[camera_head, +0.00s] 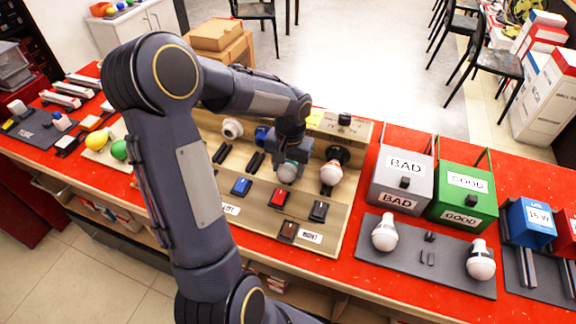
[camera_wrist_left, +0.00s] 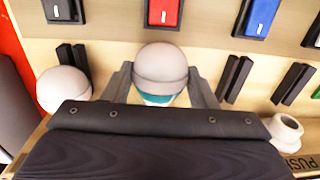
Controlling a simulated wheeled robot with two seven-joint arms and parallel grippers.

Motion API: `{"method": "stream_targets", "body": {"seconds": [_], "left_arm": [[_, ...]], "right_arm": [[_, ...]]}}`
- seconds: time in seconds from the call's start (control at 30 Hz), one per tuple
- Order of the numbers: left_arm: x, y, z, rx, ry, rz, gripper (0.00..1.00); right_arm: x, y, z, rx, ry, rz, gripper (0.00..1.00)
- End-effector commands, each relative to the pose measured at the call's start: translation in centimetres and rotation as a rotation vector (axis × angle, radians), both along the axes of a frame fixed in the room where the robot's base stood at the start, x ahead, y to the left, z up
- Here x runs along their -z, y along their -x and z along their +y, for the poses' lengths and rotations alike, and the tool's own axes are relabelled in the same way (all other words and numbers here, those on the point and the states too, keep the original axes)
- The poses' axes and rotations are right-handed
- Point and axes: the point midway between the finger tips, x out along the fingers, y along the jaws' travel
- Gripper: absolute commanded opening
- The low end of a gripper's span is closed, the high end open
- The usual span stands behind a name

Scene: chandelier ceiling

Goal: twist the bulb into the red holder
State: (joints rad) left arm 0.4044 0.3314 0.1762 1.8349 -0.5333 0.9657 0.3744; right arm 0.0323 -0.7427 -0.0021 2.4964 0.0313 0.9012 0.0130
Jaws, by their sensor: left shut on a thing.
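My left gripper (camera_head: 289,163) is over the wooden test board, its arm reaching in from the left. It is shut on a white bulb (camera_head: 287,174), whose rounded end shows below the fingers. In the left wrist view the same bulb (camera_wrist_left: 160,66) sits between the two grey fingers (camera_wrist_left: 161,88), with a teal band at its base. The red holder is not visible; the gripper and arm hide the board behind the bulb, so I cannot tell whether the bulb touches a holder. A red switch (camera_head: 278,197) lies in front of it. My right gripper is not in view.
Another bulb (camera_head: 331,174) sits at a black holder (camera_head: 338,154) close to the right of the gripper. A white holder (camera_head: 232,128) and a blue holder (camera_head: 262,135) are to the left. BAD (camera_head: 386,181) and GOOD (camera_head: 463,208) boxes stand farther right, behind a grey tray (camera_head: 425,279) with two bulbs.

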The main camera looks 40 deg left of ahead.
Motion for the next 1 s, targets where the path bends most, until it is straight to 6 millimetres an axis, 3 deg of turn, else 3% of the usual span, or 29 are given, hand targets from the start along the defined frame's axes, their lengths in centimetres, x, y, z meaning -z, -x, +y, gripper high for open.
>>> {"method": "stream_targets", "body": {"seconds": [1.0], "left_arm": [[0.13,-0.84,0.23,0.000,0.001,0.000,0.30]], "right_arm": [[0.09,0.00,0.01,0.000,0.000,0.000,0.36]]}}
